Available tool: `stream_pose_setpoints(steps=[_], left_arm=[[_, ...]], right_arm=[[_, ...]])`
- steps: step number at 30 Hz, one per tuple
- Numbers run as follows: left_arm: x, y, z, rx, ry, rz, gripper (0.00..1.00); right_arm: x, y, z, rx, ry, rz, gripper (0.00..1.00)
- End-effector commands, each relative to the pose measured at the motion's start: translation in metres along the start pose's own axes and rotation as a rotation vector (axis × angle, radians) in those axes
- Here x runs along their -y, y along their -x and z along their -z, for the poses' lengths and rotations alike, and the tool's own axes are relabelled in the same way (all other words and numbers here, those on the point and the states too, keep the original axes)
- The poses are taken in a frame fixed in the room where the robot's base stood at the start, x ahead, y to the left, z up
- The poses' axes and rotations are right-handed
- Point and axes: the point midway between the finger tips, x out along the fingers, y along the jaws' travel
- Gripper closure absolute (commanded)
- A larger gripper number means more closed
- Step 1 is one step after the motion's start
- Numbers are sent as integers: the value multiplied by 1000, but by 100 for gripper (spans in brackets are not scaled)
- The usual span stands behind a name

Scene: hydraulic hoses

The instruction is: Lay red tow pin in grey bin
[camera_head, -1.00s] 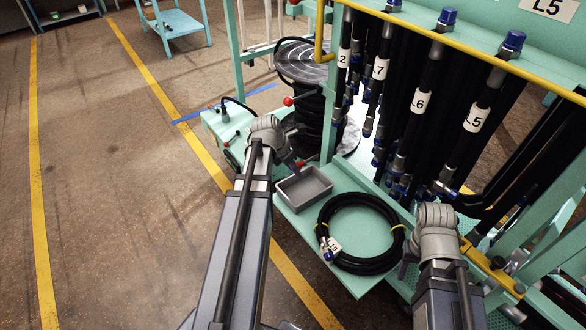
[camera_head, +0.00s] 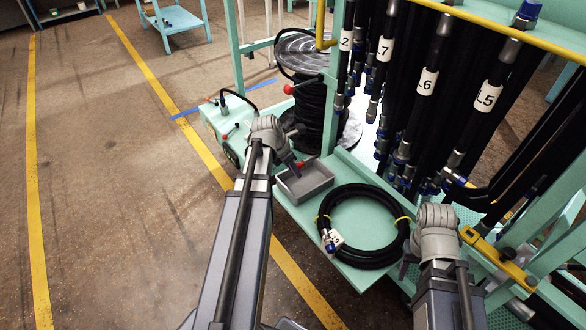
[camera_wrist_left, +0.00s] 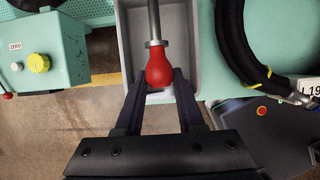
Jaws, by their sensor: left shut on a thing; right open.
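The red tow pin (camera_wrist_left: 159,70) has a rounded red head and a grey metal shaft. My left gripper (camera_wrist_left: 158,80) is shut on the red head, and the shaft points away over the grey bin (camera_wrist_left: 133,45). In the head view the red head (camera_head: 300,164) shows at the tip of my left gripper (camera_head: 297,163), over the far part of the small grey bin (camera_head: 318,188). I cannot tell whether the pin touches the bin. The bin's visible inside looks empty otherwise. My right gripper (camera_head: 406,262) is open and empty beside the coiled hose.
A coiled black hose (camera_head: 376,262) with a tag lies on the green shelf (camera_head: 352,281), right of the bin. Hanging labelled hoses (camera_head: 420,100) fill the rack behind. A green box with a yellow knob (camera_wrist_left: 39,63) stands left of the bin. A black hose stack (camera_head: 312,115) stands behind.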

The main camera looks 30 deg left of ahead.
Motion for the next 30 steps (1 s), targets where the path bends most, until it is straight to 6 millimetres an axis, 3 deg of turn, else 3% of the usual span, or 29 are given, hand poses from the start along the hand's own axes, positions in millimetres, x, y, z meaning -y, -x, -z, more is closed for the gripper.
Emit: stream_pose_setpoints(steps=[21,30], left_arm=[[0,-54,22,0,0,0,100],[0,-63,26,0,0,0,100]], right_arm=[[5,-58,4,0,1,-4,50],[5,-67,4,0,2,-7,50]])
